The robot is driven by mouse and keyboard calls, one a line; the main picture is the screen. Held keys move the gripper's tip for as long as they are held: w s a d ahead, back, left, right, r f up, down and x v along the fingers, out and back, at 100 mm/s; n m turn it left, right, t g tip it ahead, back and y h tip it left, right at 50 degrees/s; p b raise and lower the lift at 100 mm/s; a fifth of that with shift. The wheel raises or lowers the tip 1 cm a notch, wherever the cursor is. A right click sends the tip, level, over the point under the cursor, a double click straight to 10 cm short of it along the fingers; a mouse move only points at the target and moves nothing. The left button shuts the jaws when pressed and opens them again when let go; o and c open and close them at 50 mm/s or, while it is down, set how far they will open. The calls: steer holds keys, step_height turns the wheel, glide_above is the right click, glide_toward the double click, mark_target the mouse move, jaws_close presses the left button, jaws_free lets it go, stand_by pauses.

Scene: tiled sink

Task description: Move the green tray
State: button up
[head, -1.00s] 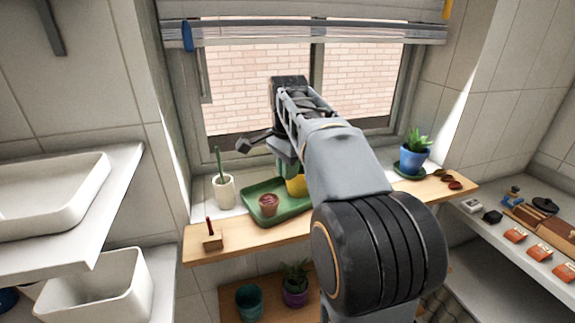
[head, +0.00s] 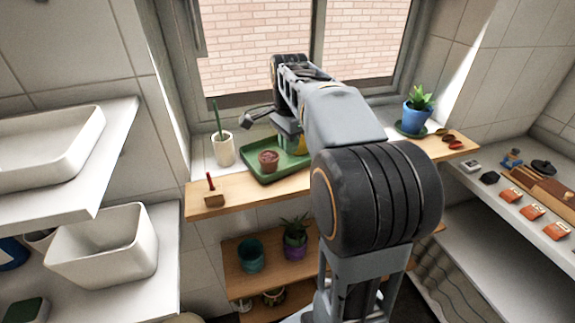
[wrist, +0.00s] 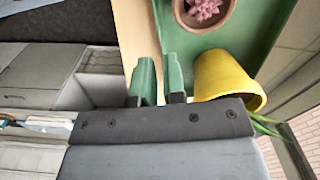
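The green tray (head: 256,166) lies on the wooden shelf under the window. A terracotta pot (head: 268,161) with a pinkish succulent (wrist: 203,10) and a yellow pot (wrist: 225,78) stand in it; my arm partly hides the tray's right part in the head view. In the wrist view my gripper (wrist: 161,80) is at the edge of the tray (wrist: 250,45). One finger is over the bare shelf side and the other on the tray side, with a narrow gap between them. Whether they press on the rim cannot be made out.
A white pot (head: 223,152) stands left of the tray, with a small red-handled tool (head: 212,192) nearer the shelf's left end. A blue pot (head: 416,118) stands to the right. The window is close behind. White basins (head: 103,245) are at left, a cluttered counter (head: 480,195) at right.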

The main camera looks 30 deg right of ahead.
mark_target(292, 160)
step_height(292, 160, down, 7)
steer(key=shift+f, duration=0.2)
stand_by(0.3)
jaws_close()
stand_by(0.4)
steer(key=shift+w+d+p, duration=0.35)
steer(key=shift+w+d, duration=0.55)
steer(key=shift+d, duration=0.1)
